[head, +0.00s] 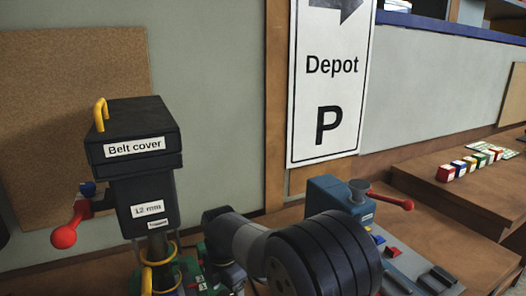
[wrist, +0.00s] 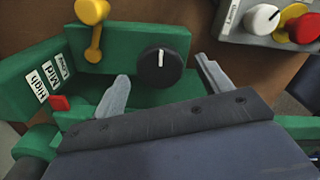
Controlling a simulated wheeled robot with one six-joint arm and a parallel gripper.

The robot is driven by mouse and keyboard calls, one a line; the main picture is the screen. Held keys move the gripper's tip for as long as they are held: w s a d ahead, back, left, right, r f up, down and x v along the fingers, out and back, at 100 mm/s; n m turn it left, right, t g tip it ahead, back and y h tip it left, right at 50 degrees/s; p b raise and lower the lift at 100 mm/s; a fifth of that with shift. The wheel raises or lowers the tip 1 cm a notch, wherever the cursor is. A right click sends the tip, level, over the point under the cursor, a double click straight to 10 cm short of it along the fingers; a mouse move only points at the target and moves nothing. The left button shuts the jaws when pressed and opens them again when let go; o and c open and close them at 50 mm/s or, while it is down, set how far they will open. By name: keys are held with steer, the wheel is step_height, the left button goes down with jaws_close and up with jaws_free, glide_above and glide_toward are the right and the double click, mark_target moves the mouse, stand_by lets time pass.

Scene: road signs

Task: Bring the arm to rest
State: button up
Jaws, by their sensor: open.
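My gripper (wrist: 160,90) shows in the wrist view with its two grey fingers spread apart and nothing between them. It hangs over a green machine (wrist: 125,86) with a black knob (wrist: 164,68) that has a white mark. The knob lies beyond the fingertips, in line with the gap; I cannot tell whether anything touches. In the head view my arm (head: 310,258) reaches across the bottom middle, and its gripper is hidden.
A black "Belt cover" machine (head: 135,150) with a red-knobbed lever (head: 65,236) stands left. A blue device (head: 338,194) with a red handle stands behind my arm. A yellow lever (wrist: 93,30) and grey control box (wrist: 262,27) are near my gripper. A "Depot P" sign (head: 331,85) hangs behind.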

steer(key=shift+f, duration=0.75)
steer(key=m, duration=0.2)
steer(key=shift+r+m, duration=0.1)
steer(key=shift+m, duration=0.3)
steer(key=m, duration=0.3)
steer(key=shift+m, duration=0.4)
steer(key=m, duration=0.6)
steer(key=shift+p, duration=0.35)
